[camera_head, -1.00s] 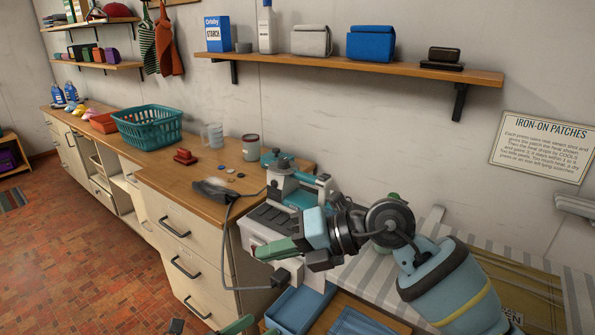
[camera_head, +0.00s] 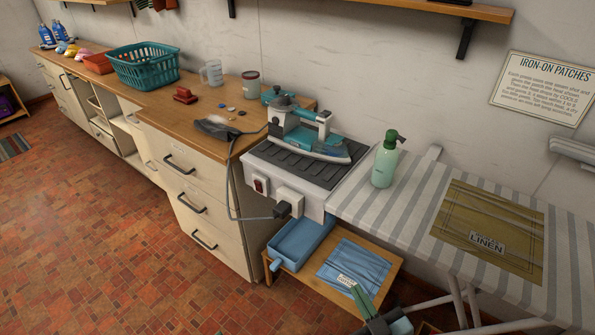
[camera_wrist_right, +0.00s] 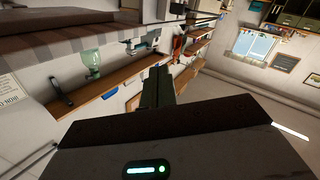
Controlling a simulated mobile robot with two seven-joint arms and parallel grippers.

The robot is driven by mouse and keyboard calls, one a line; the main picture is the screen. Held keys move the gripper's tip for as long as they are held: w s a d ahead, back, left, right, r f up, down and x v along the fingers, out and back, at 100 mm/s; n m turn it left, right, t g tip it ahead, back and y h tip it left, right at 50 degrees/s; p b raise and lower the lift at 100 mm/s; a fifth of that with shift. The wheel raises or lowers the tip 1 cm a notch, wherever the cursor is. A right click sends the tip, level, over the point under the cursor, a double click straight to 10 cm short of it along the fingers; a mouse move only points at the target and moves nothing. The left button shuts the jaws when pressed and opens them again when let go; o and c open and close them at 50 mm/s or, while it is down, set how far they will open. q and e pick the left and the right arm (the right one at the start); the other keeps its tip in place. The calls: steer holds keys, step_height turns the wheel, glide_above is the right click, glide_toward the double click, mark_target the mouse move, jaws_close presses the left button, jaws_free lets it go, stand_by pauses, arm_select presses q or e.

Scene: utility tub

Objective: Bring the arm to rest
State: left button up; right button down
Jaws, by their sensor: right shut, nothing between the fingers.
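My right gripper (camera_head: 362,300) is low at the bottom edge of the head view, in front of the small wooden shelf. Its green fingers are closed together with nothing between them. They also show shut in the right wrist view (camera_wrist_right: 157,88), which is strongly tilted. The fingers look clear of the ironing board and the things on it, though the exact gap cannot be told. My left gripper is out of the picture.
The striped ironing board (camera_head: 400,205) carries a spray bottle (camera_head: 383,165) and a linen cloth (camera_head: 488,218). A teal iron (camera_head: 310,140) rests on the grey stand (camera_head: 262,165). Open floor is left.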

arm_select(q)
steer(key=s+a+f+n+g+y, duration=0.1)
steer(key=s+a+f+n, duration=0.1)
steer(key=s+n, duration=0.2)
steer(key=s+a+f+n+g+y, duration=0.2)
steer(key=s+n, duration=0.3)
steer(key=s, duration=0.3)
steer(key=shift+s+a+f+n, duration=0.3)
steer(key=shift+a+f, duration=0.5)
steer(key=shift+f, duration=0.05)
arm_select(e)
steer(key=s+d+f+m+g+h, duration=0.2)
steer(key=s+d+f+m+g, duration=0.1)
steer(key=s+f, duration=0.5)
steer(key=s+d+f+m+g+h, duration=0.2)
steer(key=s+f, duration=0.6)
steer(key=s, duration=0.5)
steer(key=d+m+g, duration=0.1)
steer(key=d+g, duration=0.1)
steer(key=g, duration=0.1)
steer(key=shift+s+d, duration=0.15)
steer(key=shift+s, duration=0.15)
